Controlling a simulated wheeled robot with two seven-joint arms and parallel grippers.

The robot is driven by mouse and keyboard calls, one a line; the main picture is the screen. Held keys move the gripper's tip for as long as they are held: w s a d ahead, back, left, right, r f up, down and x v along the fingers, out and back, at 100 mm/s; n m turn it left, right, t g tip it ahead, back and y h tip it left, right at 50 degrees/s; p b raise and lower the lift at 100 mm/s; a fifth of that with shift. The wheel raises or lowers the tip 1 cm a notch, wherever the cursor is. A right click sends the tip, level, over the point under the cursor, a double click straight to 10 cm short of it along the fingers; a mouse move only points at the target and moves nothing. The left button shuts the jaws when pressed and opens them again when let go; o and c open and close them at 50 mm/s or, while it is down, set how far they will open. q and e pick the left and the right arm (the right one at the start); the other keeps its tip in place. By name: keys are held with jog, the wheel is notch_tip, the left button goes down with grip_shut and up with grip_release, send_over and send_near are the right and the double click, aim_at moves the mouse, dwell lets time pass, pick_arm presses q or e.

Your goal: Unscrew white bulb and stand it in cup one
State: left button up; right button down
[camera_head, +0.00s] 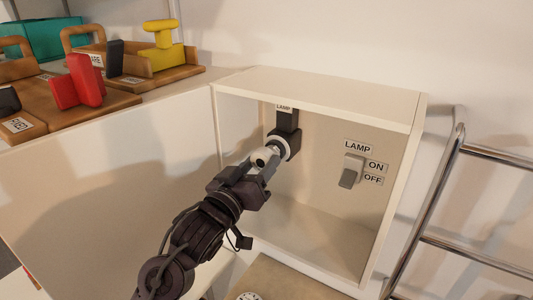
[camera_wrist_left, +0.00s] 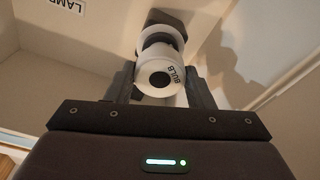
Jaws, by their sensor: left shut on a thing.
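The white bulb (camera_head: 262,155) sits at the lamp socket (camera_head: 288,121), under a LAMP label inside an open cream box. In the left wrist view the bulb (camera_wrist_left: 172,91) shows a dark round centre and the word BULB. My left gripper (camera_head: 257,168) reaches into the box and is shut on the bulb, one finger on each side. The bulb still lines up with the socket's white ring; how far it is screwed in cannot be told. No cup can be made out clearly. My right gripper is out of view.
A lamp switch (camera_head: 352,170) with ON and OFF labels is on the box's back wall, its grey lever pointing down towards OFF. Wooden trays (camera_head: 110,97) with red, black and yellow pieces stand at upper left. A metal rail (camera_head: 428,215) runs at right. A white round object (camera_head: 248,296) is cut off below.

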aim_at(260, 162)
pick_arm(q)
jog(key=shift+n+p, duration=0.6)
jog(key=shift+n, duration=0.6)
jog(key=n, duration=0.3)
jog(key=n+y, duration=0.1)
jog(key=n, duration=0.2)
jog(key=shift+d+n+y, duration=0.1)
jog(key=shift+n+y, duration=0.2)
jog(key=shift+v, duration=0.75)
jog(key=shift+a+v, duration=0.2)
jog(key=shift+v, duration=0.85)
jog(key=shift+w+r, duration=0.1)
jog(key=shift+w, duration=0.05)
